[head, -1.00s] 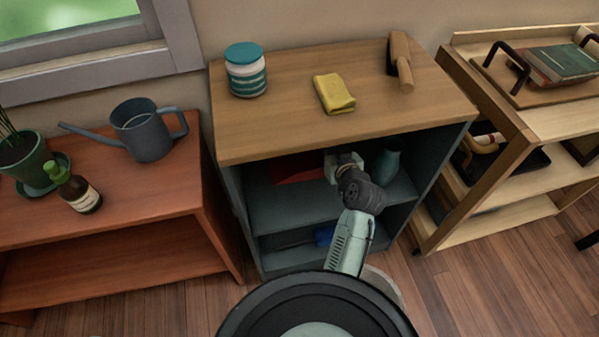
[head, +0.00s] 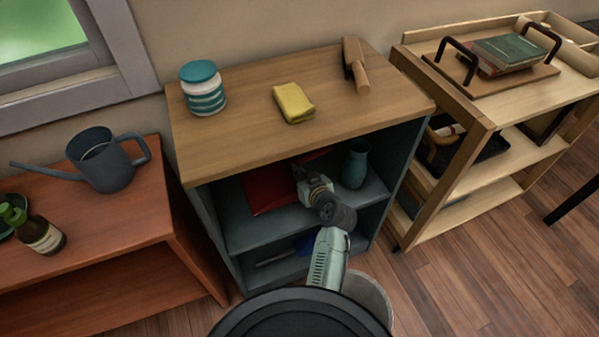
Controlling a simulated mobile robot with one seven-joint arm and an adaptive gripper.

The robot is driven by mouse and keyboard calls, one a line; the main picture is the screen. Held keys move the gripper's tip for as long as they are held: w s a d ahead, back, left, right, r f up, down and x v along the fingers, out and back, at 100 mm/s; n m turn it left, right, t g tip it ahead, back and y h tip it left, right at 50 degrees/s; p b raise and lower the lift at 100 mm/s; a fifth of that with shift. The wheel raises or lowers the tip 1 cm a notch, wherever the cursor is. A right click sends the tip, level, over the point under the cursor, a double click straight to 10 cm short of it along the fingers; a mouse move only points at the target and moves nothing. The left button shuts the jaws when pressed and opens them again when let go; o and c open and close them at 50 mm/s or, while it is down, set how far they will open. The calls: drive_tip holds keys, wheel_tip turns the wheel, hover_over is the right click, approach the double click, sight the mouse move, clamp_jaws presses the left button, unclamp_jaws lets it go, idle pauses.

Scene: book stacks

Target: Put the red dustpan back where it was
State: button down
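The red dustpan (head: 268,190) is inside the blue-grey cabinet, at the level of its upper shelf (head: 238,228), left of the teal vase (head: 355,164). My gripper (head: 298,174) reaches into the cabinet from the front and overlaps the dustpan's right side. My gripper and wrist hide part of the dustpan. The fingertips are too small and dark to tell whether they are open or shut on it. I cannot tell whether the dustpan rests on the shelf or is held just above it.
A striped jar (head: 203,88), yellow cloth (head: 293,103) and wooden brush-like tool (head: 355,66) are on the cabinet top. A blue object (head: 306,244) lies on the lower shelf. A light wooden rack (head: 455,215) stands right, a reddish bench (head: 150,215) left. A round bin (head: 370,292) stands in front.

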drive_tip(key=shift+f, duration=0.15)
drive_tip(key=c, duration=1.8)
unclamp_jaws()
